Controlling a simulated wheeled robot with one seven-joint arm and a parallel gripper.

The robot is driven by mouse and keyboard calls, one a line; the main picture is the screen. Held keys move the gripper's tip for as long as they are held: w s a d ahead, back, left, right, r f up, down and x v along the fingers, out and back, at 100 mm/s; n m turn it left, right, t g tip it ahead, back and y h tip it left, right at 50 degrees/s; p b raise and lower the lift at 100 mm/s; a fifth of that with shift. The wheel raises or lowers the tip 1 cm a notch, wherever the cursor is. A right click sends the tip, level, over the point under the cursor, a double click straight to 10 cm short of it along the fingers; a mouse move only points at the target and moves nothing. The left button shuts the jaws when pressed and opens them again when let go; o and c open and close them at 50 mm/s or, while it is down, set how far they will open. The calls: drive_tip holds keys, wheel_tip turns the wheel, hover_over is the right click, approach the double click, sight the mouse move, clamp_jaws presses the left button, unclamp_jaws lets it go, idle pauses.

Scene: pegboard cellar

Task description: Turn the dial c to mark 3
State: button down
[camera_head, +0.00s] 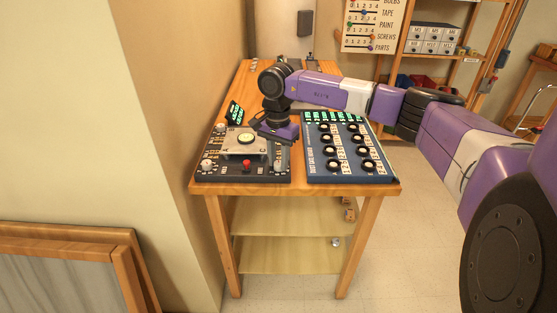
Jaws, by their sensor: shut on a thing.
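A dark control panel (224,172) lies on the left half of the wooden table. It carries pale round knobs at its left edge, a raised metal plate with a yellow button (245,138), and a red button (247,164). My gripper (282,139) reaches down over the panel's right rear part. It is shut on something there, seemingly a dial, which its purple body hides. The fingertips are not clear. The letters and marks of the dials are too small to read, so I cannot tell which is dial c or where it points.
A blue panel (313,176) with two columns of black knobs and a green display lies close to the right of my gripper. A small green display (236,112) stands at the left panel's rear. The wooden table (297,188) stands beside a wall corner.

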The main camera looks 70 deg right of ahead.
drive_tip(key=m, duration=0.4)
drive_tip(key=shift+b, duration=0.3)
drive_tip(key=m, duration=0.4)
drive_tip(key=shift+d+r, duration=0.1)
drive_tip(key=m, duration=0.4)
drive_tip(key=shift+m, duration=1.8)
drive_tip(key=c, duration=1.1)
unclamp_jaws()
